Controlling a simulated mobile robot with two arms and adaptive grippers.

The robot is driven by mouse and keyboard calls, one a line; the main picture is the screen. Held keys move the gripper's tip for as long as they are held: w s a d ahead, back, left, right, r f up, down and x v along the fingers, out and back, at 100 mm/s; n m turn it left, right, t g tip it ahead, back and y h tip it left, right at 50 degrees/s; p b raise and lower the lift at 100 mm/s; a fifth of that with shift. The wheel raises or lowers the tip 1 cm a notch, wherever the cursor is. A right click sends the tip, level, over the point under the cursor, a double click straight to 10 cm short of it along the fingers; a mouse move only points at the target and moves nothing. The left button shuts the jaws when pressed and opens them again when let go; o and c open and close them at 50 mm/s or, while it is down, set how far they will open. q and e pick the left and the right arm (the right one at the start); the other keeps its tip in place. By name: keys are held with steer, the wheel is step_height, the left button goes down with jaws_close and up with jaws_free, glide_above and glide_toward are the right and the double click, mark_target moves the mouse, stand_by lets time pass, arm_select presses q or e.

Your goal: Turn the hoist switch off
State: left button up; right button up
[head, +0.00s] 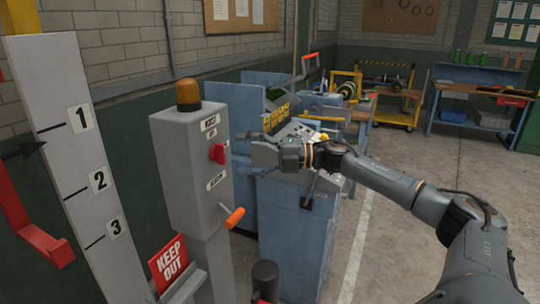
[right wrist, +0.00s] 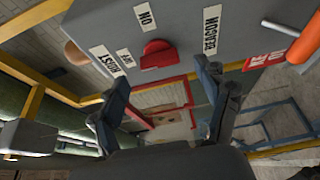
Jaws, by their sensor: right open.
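The hoist switch is a red knob (head: 217,153) on the face of a grey control box (head: 182,160); I cannot tell clearly which way it is turned. In the right wrist view the red knob (right wrist: 160,54) shows near the top, with HOIST, OFF and ON labels around it. My right gripper (head: 242,151) is open and empty, just to the right of the knob in the head view and apart from it. In the right wrist view its two fingers (right wrist: 162,75) stand spread to either side below the knob. My left gripper is not in view.
An amber beacon (head: 188,94) tops the box. An orange-handled lever (head: 234,217) sticks out below the knob. A red KEEP OUT sign (head: 169,262) and a numbered post (head: 84,180) stand left. A blue machine (head: 290,225) stands behind my right gripper.

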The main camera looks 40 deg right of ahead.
steer(key=v, duration=0.7)
steer(key=shift+s+d, duration=0.25)
steer(key=shift+r, duration=0.1)
stand_by(0.4)
